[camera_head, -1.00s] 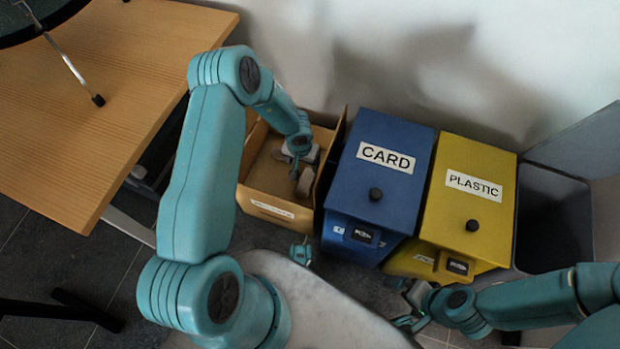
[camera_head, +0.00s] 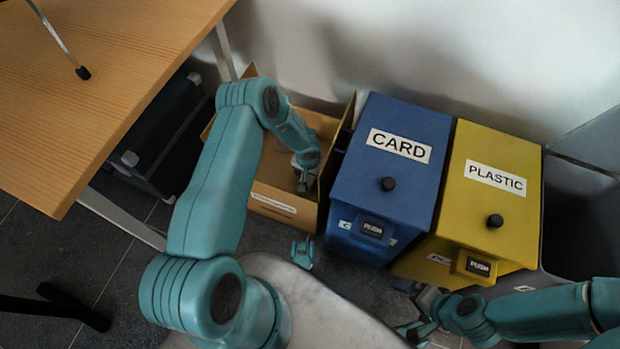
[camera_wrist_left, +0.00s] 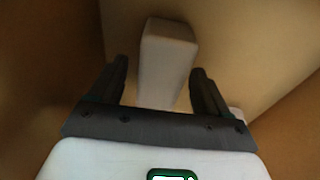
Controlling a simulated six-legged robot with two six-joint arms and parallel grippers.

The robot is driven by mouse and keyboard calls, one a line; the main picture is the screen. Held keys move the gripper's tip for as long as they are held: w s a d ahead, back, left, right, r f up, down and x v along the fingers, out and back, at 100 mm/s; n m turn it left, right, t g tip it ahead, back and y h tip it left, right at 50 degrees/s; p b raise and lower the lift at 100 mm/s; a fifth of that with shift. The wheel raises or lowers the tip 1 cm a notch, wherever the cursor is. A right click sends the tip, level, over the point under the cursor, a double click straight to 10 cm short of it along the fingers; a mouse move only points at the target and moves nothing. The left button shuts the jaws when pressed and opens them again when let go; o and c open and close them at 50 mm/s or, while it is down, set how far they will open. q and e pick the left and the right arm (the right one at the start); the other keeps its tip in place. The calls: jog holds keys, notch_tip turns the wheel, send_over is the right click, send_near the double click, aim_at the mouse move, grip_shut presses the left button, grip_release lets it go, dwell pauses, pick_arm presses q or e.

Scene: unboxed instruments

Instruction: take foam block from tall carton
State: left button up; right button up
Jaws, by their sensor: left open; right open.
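The tall carton (camera_head: 275,203) is an open brown cardboard box on the floor, left of the blue bin. My left gripper (camera_head: 304,184) is down inside it, near its right side. In the left wrist view, the pale foam block (camera_wrist_left: 166,48) stands out between the two dark fingers of my open left gripper (camera_wrist_left: 160,75). Its near end is hidden by the gripper, and I cannot tell whether the fingers touch it. In the head view I cannot make the block out clearly. My right gripper (camera_head: 410,308) is open and empty, low in front of the yellow bin.
A blue CARD bin (camera_head: 360,190) stands close to the carton's right side, then a yellow PLASTIC bin (camera_head: 470,215) and a dark open bin (camera_head: 585,215). A wooden table (camera_head: 100,90) is at the upper left. A wall is behind the bins.

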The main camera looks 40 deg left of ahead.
pick_arm(q)
jog(key=shift+w+f, duration=0.1)
jog(key=shift+f, duration=0.35)
jog(key=shift+r, duration=0.15)
jog(key=c, duration=1)
